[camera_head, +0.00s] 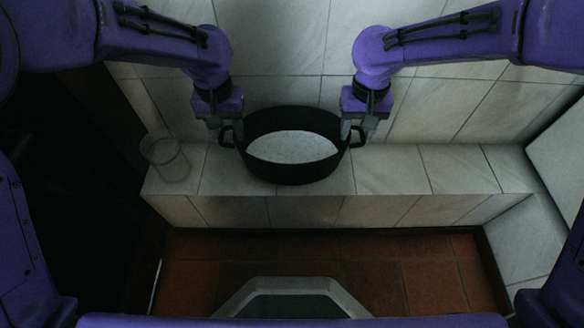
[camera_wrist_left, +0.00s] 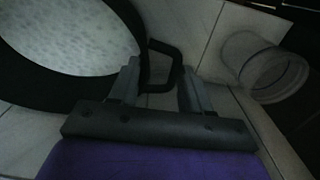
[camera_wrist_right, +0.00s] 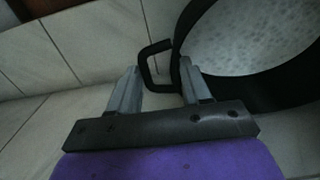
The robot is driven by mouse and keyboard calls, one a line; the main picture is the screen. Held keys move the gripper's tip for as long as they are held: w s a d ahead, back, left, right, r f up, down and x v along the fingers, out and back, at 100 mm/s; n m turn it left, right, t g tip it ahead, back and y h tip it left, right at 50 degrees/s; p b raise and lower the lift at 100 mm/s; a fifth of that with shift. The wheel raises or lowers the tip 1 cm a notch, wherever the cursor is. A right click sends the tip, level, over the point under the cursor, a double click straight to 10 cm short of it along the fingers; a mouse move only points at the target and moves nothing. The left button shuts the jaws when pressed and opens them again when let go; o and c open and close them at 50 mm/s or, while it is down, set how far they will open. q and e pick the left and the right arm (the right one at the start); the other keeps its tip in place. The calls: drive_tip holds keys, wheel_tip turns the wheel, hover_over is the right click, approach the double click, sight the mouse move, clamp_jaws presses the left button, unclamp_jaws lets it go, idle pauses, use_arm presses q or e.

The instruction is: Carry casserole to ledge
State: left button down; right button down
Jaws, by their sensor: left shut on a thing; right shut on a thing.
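The casserole (camera_head: 292,180) is a dark oval pot with a pale speckled inside and a loop handle at each end. It is upright, at the tiled ledge (camera_head: 400,175); I cannot tell whether its base touches the tiles. My left gripper (camera_head: 222,130) is shut on its left handle, and the fingers straddle that handle (camera_wrist_left: 163,88) in the left wrist view. My right gripper (camera_head: 358,130) is shut on its right handle, which shows between the fingers (camera_wrist_right: 147,68) in the right wrist view. The pot's underside is hidden.
A clear glass container (camera_head: 168,165) stands on the ledge's left end, left of the pot; it also shows in the left wrist view (camera_wrist_left: 265,68). The ledge right of the pot is bare. A tiled wall rises behind, and red floor tiles (camera_head: 430,285) lie below the front edge.

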use_arm(q)
drive_tip(key=shift+a, duration=0.2)
use_arm(e)
drive_tip(key=shift+d, duration=0.15)
